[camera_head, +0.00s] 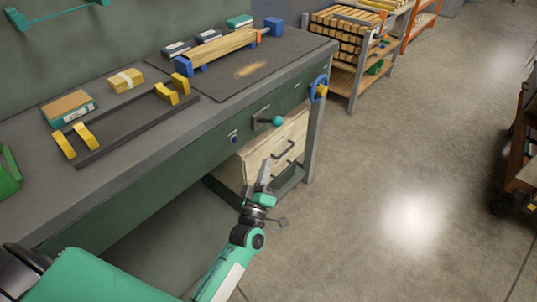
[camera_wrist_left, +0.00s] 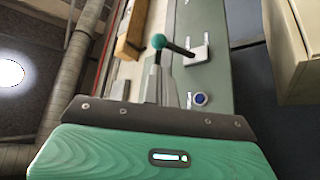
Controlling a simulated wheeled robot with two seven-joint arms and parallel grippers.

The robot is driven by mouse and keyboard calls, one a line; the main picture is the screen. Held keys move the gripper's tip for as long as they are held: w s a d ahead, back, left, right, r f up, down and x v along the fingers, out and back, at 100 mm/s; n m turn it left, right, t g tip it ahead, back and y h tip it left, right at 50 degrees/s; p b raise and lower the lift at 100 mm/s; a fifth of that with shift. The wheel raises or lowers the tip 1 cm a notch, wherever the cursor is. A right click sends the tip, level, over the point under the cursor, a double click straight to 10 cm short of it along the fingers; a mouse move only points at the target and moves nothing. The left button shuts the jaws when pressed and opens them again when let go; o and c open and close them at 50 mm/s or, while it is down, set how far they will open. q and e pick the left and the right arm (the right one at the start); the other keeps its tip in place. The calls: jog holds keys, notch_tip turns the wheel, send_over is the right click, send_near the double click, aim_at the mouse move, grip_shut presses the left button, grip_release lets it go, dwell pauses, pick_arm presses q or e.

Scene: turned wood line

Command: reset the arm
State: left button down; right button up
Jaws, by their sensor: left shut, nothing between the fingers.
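My left gripper (camera_head: 264,172) is in front of the green workbench, below its edge and beside the wooden drawer unit. Its fingers are shut with nothing between them; they also show in the left wrist view (camera_wrist_left: 160,85). A lever with a teal ball knob (camera_head: 277,121) sticks out from the bench front just above the gripper in the head view. In the left wrist view the knob (camera_wrist_left: 158,41) appears just beyond the fingertips; I cannot tell whether they touch. My right gripper is in neither view.
The workbench (camera_head: 215,120) carries a wooden bar on blue supports (camera_head: 222,49) and a black rack with yellow pieces (camera_head: 130,125). A blue handwheel (camera_head: 318,89) sits at the bench corner. A shelf of wood (camera_head: 347,38) stands behind.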

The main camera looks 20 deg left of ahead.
pick_arm(q)
jog(key=v, duration=0.4)
jog(key=shift+r, duration=0.1)
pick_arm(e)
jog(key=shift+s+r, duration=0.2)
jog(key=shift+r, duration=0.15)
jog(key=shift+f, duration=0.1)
